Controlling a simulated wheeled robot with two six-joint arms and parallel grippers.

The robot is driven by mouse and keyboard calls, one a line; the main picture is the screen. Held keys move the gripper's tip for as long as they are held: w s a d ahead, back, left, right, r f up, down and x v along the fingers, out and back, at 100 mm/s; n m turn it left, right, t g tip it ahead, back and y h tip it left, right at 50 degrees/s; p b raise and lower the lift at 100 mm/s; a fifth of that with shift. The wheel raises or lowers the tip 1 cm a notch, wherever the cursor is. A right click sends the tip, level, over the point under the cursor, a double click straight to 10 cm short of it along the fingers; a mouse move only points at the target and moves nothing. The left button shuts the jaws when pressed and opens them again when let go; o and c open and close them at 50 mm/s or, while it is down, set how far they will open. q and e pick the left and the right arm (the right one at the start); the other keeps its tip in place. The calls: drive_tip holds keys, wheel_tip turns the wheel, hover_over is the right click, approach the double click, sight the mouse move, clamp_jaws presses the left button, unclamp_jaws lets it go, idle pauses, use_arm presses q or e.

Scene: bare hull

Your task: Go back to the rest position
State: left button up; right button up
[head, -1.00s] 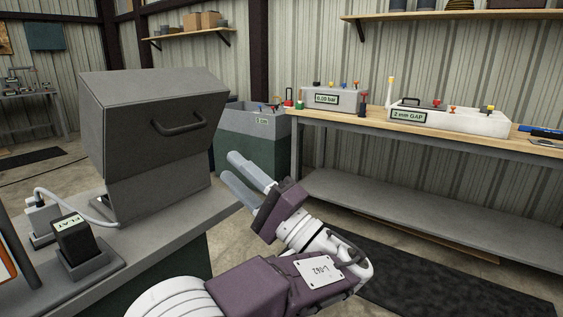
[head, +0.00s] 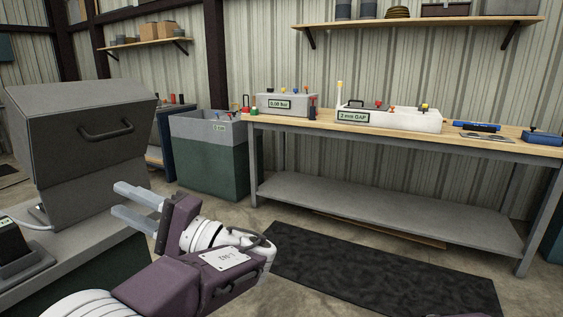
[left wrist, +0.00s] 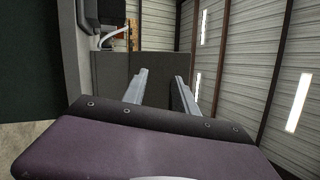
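My left gripper (head: 115,199) is in the lower left of the head view, with its two pale grey fingers parallel and apart. Nothing is between them. It points left, in front of the grey hooded box (head: 85,175) with a dark handle, and I cannot tell the exact gap. In the left wrist view the open fingers (left wrist: 160,74) also stand apart and empty, with a dark grey surface behind them. My right gripper is not in view.
The workbench (head: 400,147) along the wall carries a grey pressure box (head: 284,105) and a white gap tray (head: 400,121). A grey-green bin (head: 210,160) stands left of it. A dark mat (head: 370,275) lies on open floor in front.

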use_arm(q)
drive_tip(key=s+a+f+m+g+h, duration=0.1)
drive_tip(key=s+a+f+g+h, duration=0.3)
drive_tip(key=a+f, duration=0.7)
drive_tip(key=s+d+f+g+h, duration=0.1)
drive_tip(key=s+f+h, duration=0.25)
drive_tip(key=f, duration=0.35)
drive_tip(key=s+d+f+g+h, duration=0.1)
drive_tip(key=s+f+h, duration=0.25)
drive_tip(key=f, duration=0.45)
drive_tip(key=s+d+f+n+h, duration=0.2)
drive_tip(key=s+d+f+h, duration=0.4)
drive_tip(key=f, duration=0.4)
drive_tip(key=w+d+f+n+t+h, duration=0.15)
drive_tip(key=d+f+n+h, duration=0.35)
drive_tip(key=d, duration=0.6)
drive_tip(key=w+r+m+p, duration=0.1)
drive_tip(key=r+p, duration=1.4)
drive_tip(key=p, duration=0.1)
drive_tip(key=w+d+r+m+t+p, duration=0.1)
drive_tip(key=w+r+p, duration=0.1)
drive_tip(key=r+p, duration=1.4)
drive_tip(key=shift+w+d+r, duration=0.15)
drive_tip(key=shift+w, duration=0.15)
